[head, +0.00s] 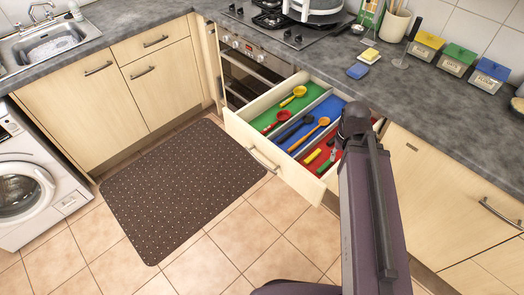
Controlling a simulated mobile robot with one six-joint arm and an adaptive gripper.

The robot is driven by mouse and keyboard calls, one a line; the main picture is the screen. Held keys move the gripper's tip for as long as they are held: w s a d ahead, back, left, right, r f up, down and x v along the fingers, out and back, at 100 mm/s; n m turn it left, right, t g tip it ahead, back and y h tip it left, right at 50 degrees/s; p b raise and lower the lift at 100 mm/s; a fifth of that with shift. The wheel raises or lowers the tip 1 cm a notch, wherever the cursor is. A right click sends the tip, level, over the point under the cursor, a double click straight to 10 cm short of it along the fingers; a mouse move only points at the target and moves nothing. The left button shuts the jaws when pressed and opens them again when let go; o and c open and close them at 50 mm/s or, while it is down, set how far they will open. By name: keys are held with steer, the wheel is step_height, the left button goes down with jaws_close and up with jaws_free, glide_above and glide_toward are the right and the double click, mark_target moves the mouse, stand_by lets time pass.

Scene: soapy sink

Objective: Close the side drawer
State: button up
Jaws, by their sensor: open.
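The side drawer (262,150) is pulled open beneath the counter, right of the oven. Its pale wooden front stands well out over the floor and carries a metal bar handle (263,159). Inside are a green, a blue and a red section holding several utensils, among them a yellow ladle (294,95), a black ladle (290,129) and an orange spoon (308,135). My arm rises from the bottom right and covers the drawer's right end. My gripper cannot be made out; it is hidden behind the arm or out of frame.
A brown dotted mat (180,185) lies on the tiled floor left of the drawer. The oven (245,75) is behind it. The counter above holds a blue sponge (358,71) and several colored-lid canisters (456,60). A washing machine (30,185) stands far left.

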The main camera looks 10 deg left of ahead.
steer(key=shift+a, duration=0.15)
jaws_close()
steer(key=shift+w+a+n, duration=0.2)
steer(key=shift+a+n, duration=0.05)
steer(key=shift+n, duration=0.05)
steer(key=a+f+n+t+h+b, duration=0.1)
steer(key=a+n+t+h+b, duration=0.4)
steer(key=a+n, duration=2.2)
steer(key=a+t+b, duration=0.2)
steer(key=a, duration=1.1)
steer(key=shift+w+f+n+h, duration=0.25)
steer(key=shift+f+n+h, duration=0.05)
steer(key=shift+n, duration=0.1)
